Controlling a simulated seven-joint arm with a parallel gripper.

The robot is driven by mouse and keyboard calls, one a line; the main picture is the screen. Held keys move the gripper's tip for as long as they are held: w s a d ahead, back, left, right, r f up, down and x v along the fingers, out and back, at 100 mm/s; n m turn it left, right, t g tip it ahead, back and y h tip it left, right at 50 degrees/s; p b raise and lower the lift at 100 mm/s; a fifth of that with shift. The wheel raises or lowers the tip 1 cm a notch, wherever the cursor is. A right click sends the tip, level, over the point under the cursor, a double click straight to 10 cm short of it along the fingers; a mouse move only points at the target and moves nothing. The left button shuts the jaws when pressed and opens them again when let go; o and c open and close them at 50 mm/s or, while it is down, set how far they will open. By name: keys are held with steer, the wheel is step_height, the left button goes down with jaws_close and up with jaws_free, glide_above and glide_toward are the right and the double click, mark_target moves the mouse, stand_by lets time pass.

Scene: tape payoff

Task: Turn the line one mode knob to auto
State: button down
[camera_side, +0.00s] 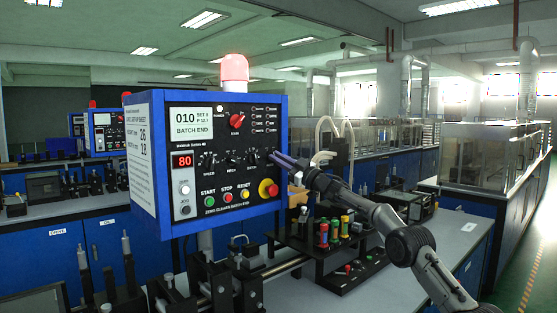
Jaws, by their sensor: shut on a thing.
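A blue control box (138,207) with a black front panel (222,181) stands at the centre left. A row of small black knobs runs across the panel's middle, including a left knob (208,159), a middle knob (231,157) and one further right (253,157). My gripper (272,155) reaches in from the right, its fingertips at the right end of this row. It is shut on a small knob there, which the fingers mostly hide. The labels are too small to tell which knob is line one mode, or where it points.
A red knob (236,120) sits above the row. Below are green (209,202), red (227,197) and yellow (244,194) buttons and a large red stop button (270,189). A red beacon (234,72) is lit on top. Bench fixtures (335,233) stand below my arm.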

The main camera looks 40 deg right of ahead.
steer(key=shift+n+y, duration=0.4)
steer(key=shift+n, duration=0.5)
steer(key=c, duration=0.9)
jaws_free()
steer(key=v, duration=1.3)
steer(key=shift+s+d, duration=0.1)
steer(key=shift+s, duration=0.35)
